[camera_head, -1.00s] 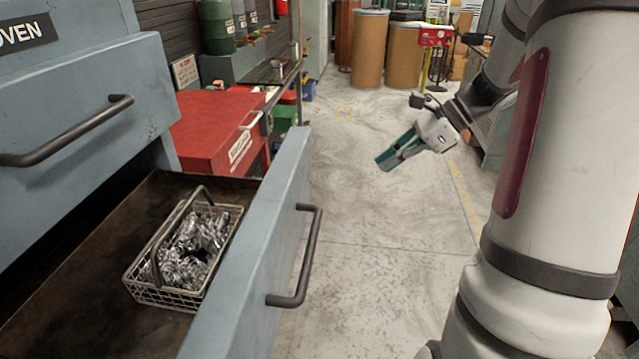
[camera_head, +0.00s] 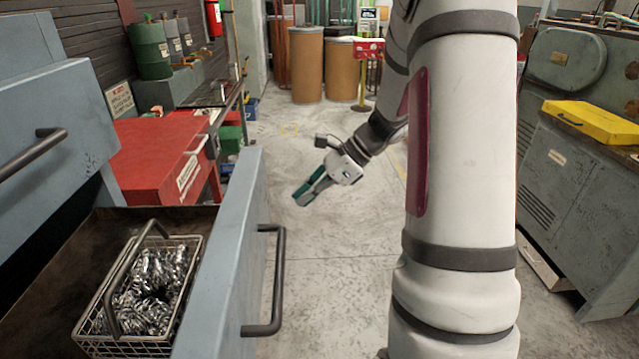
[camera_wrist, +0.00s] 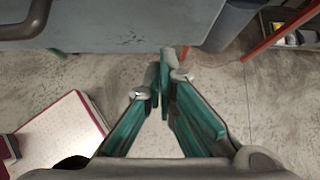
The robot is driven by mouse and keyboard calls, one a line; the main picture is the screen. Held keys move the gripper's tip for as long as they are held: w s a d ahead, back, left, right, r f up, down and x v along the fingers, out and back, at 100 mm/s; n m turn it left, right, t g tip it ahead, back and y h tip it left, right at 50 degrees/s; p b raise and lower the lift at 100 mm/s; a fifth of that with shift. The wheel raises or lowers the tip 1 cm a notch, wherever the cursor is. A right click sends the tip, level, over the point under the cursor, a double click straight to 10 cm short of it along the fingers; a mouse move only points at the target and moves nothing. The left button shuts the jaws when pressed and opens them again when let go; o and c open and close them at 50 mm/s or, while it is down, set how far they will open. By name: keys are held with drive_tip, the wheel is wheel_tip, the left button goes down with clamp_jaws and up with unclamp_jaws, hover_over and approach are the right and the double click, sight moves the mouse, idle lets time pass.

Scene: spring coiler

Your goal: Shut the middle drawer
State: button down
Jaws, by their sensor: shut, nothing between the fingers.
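The open drawer (camera_head: 222,285) is grey-blue with a dark bar handle (camera_head: 277,285) on its front and stands pulled out at the left. A wire basket (camera_head: 150,295) of shiny metal parts sits inside it. A closed drawer front (camera_head: 60,110) with its own handle is above it. My gripper (camera_head: 303,198) is shut and empty, in the air to the right of and beyond the open drawer, apart from it. In the wrist view, the gripper's teal fingers (camera_wrist: 164,65) meet at the tips, and a grey panel (camera_wrist: 120,30) with a dark handle (camera_wrist: 25,20) spans the top.
A red toolbox (camera_head: 150,160) stands behind the drawer. Grey machines with a yellow tray (camera_head: 592,122) stand at the right. Brown drums (camera_head: 307,65) are at the back. The floor (camera_head: 330,270) between drawer and machines is clear apart from my own arm.

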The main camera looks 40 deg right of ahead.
sight(267, 214)
drive_tip(key=w+a, duration=0.1)
drive_tip(key=a, duration=0.1)
drive_tip(key=w+a+f, duration=0.1)
drive_tip(key=w+a, duration=0.1)
drive_tip(key=shift+a+f, duration=0.15)
drive_tip(key=shift+w, duration=0.1)
drive_tip(key=w+a, duration=0.6)
drive_tip(key=a, duration=0.2)
drive_tip(key=w+a, duration=0.6)
drive_tip(key=a, duration=0.3)
drive_tip(key=w+a, duration=0.7)
drive_tip(key=a, duration=0.2)
drive_tip(key=shift+a, duration=0.1)
drive_tip(key=shift+w+a, duration=0.1)
drive_tip(key=shift+a, duration=0.15)
